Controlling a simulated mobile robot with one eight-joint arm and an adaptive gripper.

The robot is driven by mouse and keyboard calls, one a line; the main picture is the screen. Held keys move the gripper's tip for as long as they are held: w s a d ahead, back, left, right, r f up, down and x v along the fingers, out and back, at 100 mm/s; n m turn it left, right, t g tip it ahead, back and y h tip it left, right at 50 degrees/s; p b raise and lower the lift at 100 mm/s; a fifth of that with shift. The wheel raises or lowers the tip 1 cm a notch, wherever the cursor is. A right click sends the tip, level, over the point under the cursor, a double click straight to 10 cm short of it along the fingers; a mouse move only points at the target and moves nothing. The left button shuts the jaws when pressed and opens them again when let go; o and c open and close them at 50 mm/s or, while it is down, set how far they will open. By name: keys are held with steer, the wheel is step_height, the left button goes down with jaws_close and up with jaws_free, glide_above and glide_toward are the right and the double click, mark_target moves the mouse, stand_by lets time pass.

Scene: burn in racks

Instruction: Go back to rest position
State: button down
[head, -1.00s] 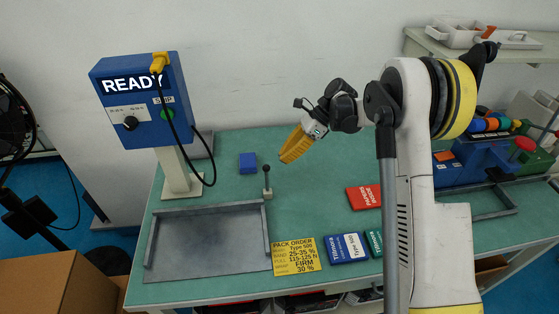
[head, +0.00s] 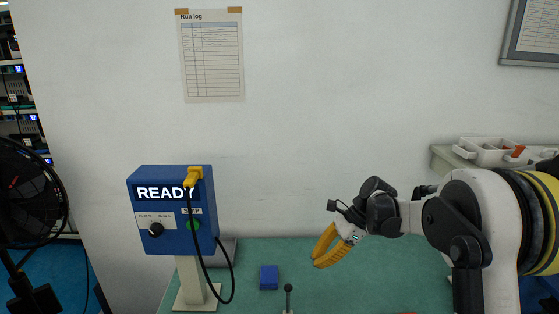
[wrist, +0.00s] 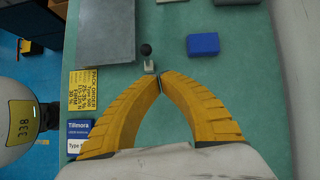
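My gripper (head: 318,263) has yellow ribbed fingers and hangs over the green bench in the head view, pointing down and left. In the wrist view my gripper (wrist: 160,77) has its fingertips together with nothing seen between them. Below the tips is bare green bench, close to a small lever with a black knob (wrist: 146,50). A blue block (wrist: 203,44) lies beyond the tips to the right. The blue block (head: 269,278) also shows in the head view, left of my gripper.
A blue control box reading READY (head: 172,210) stands at the left, with a yellow plug and black cable. A fan (head: 30,205) stands far left.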

steer(key=s+d+r+n+t+h, duration=0.2)
steer(key=s+r+n+t+h, duration=0.2)
steer(key=s+r+n, duration=0.55)
steer(key=s+d+n+t+h, duration=0.1)
steer(key=s+d+n+t, duration=0.1)
steer(key=s, duration=0.7)
steer(key=s+d+n+t+h, duration=0.2)
steer(key=s+n, duration=0.3)
steer(key=s, duration=0.4)
steer(key=shift+d+f, duration=0.2)
steer(key=shift+d, duration=0.2)
